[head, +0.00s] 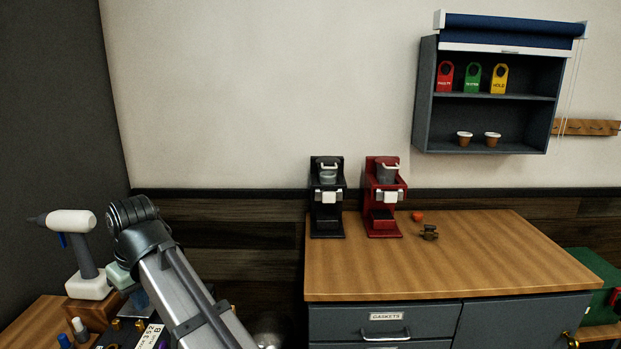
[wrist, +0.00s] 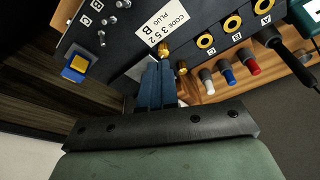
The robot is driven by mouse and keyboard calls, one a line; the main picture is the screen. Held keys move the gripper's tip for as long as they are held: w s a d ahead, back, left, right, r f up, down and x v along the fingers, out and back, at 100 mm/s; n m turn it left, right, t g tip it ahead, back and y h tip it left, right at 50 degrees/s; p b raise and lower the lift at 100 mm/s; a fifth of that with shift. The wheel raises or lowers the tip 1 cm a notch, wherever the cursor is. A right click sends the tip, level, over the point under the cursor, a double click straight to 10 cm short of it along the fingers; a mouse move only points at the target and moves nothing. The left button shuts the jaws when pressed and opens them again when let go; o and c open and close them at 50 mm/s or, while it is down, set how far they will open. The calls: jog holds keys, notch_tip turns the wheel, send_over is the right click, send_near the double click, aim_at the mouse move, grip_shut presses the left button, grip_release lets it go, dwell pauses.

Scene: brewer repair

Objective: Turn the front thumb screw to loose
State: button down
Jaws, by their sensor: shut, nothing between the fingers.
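Two small brass knobs that look like thumb screws stand by the white "CODE 352 B PLUG" label (wrist: 160,28) in the wrist view: one brass knob (wrist: 164,48) just beyond my fingertips, the other brass knob (wrist: 181,68) just right of them. I cannot tell which is the front thumb screw, or whether either is loose. My gripper (wrist: 158,66) is shut and empty, its dark blue fingers together close to the knobs; touching or apart is unclear.
The panel carries brass-ringed sockets (wrist: 232,22), a blue-and-yellow block (wrist: 76,67) and metal pegs. A drill (head: 72,222) stands behind. Two brewers (head: 382,195) are on the far counter.

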aim_at(143, 336)
jog(key=shift+s+a+f, duration=0.15)
jog(key=shift+s+f, duration=0.05)
jog(key=shift+f, duration=0.7)
jog(key=shift+s+a+f, duration=0.15)
jog(key=shift+a+f, duration=0.05)
jog(key=shift+f, duration=0.75)
jog(key=shift+s+a+f, duration=0.15)
jog(key=shift+s+f, duration=0.05)
jog(key=shift+f, duration=0.7)
jog(key=shift+s+d+f, duration=0.1)
jog(key=shift+f, duration=0.3)
jog(key=shift+f, duration=0.15)
jog(key=shift+f, duration=0.1)
jog(key=shift+w, duration=0.2)
